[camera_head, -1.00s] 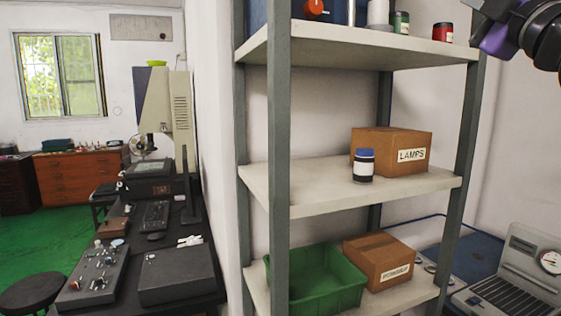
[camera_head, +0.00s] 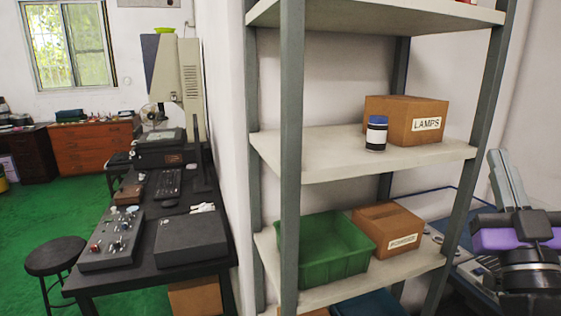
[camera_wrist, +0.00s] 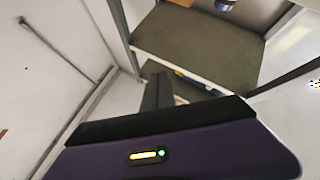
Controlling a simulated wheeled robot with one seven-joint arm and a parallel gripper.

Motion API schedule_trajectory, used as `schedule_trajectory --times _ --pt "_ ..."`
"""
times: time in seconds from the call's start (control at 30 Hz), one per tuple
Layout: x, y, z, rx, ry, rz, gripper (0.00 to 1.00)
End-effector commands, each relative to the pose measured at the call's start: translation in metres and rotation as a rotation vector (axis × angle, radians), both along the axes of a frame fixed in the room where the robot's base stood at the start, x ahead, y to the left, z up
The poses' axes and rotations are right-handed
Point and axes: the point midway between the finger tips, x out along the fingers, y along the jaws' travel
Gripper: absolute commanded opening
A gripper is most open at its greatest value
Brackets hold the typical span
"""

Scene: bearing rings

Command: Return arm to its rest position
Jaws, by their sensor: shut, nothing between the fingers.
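In the wrist view my gripper (camera_wrist: 158,88) shows as a dark finger block beyond the purple wrist housing. Its fingers look together, with nothing held between them. The wrist view looks up past shelf undersides (camera_wrist: 195,45). In the head view my arm (camera_head: 520,240), with a purple band and black joints, is at the lower right, to the right of the shelf rack.
The shelf rack (camera_head: 290,120) holds a blue-capped jar (camera_head: 376,133), a LAMPS box (camera_head: 405,120), a green bin (camera_head: 320,250) and another carton (camera_head: 390,228). A black workbench (camera_head: 150,275) and a stool (camera_head: 55,256) stand left. Green floor is open at far left.

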Motion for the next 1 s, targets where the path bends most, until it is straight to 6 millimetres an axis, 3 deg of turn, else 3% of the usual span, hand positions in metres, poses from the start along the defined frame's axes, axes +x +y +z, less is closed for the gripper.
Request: schedule_trajectory --times 0.03,0.1,0.4,0.7,1.0 --pt "-0.008 0.006 -0.026 0.037 0.023 0.015 0.00" --pt "-0.020 0.012 -0.054 0.083 0.045 0.032 0.00" --pt "-0.086 0.044 -0.163 0.239 0.165 0.089 0.00" --pt "-0.169 0.078 -0.246 0.332 0.334 0.127 0.00" --pt "-0.262 0.106 -0.307 0.357 0.563 0.154 0.00"
